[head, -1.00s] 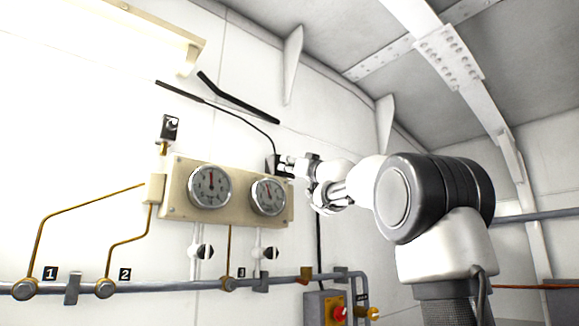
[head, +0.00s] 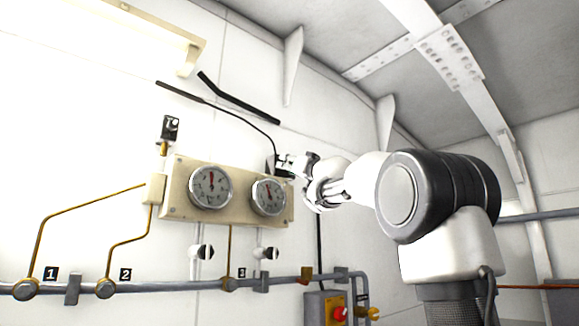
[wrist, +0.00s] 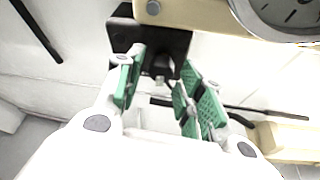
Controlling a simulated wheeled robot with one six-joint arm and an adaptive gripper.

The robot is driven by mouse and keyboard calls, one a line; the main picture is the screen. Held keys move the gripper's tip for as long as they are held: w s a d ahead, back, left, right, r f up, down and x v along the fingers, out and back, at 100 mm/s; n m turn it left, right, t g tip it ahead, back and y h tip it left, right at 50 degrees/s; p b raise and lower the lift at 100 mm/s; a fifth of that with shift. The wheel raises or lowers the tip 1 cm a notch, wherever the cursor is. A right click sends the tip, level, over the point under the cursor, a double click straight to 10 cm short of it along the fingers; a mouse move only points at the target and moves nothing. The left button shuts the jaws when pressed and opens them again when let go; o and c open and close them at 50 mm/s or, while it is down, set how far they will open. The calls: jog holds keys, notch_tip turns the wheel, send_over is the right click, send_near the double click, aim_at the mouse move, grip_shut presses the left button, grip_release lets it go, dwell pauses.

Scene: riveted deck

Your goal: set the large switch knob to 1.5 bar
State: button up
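My gripper (wrist: 160,98) is open, its green-padded fingers apart. In the wrist view a black fitting (wrist: 172,42) with a small metal stub lies beyond and between the fingertips. I cannot tell whether the fingers touch it or whether it carries the large switch knob. In the head view my gripper (head: 284,166) is at the upper right corner of a cream gauge panel (head: 233,208), partly covering the dark fitting there. The left gauge (head: 210,187) has a red needle pointing about straight up. The right gauge (head: 268,196) has its needle leaning up and left. Their scale figures are too small to read.
Black-and-white round markers (head: 206,252) hang below the panel. A grey pipe (head: 180,287) runs along the wall under it. A grey box (head: 320,308) with a red knob (head: 340,314) stands lower right. A black cable (head: 245,118) runs down to the gripper area.

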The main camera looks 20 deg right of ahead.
dwell(0.3)
jog(key=v, duration=1.2)
